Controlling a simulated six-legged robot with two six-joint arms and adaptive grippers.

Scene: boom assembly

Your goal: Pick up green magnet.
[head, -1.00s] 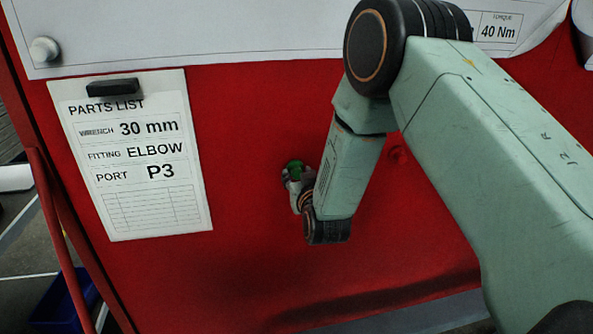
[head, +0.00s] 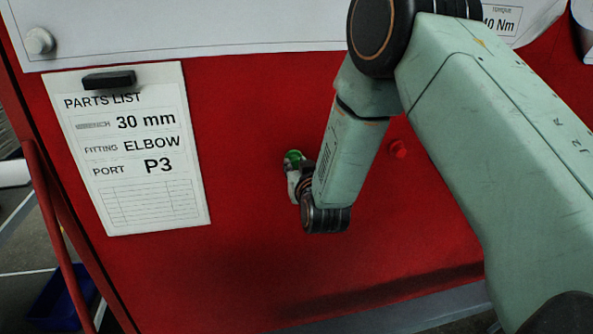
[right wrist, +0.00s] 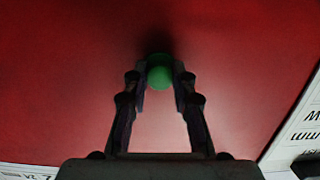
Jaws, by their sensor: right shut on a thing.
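The green magnet (right wrist: 159,75) is a small round piece against the red panel in the right wrist view. It lies between the two fingertips of my right gripper (right wrist: 160,88), which is shut on it. In the head view a bit of the green magnet (head: 293,156) shows beside my right gripper (head: 292,172). Much of that gripper is hidden behind my wrist. I cannot tell whether the magnet touches the panel. My left gripper is not in view.
A red panel (head: 250,110) fills the background. A parts list sheet (head: 150,205) hangs on it at left under a black magnet (head: 109,81). A red magnet (head: 399,149) sits right of my wrist. A white sheet (head: 200,25) with a white magnet (head: 39,41) runs along the top.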

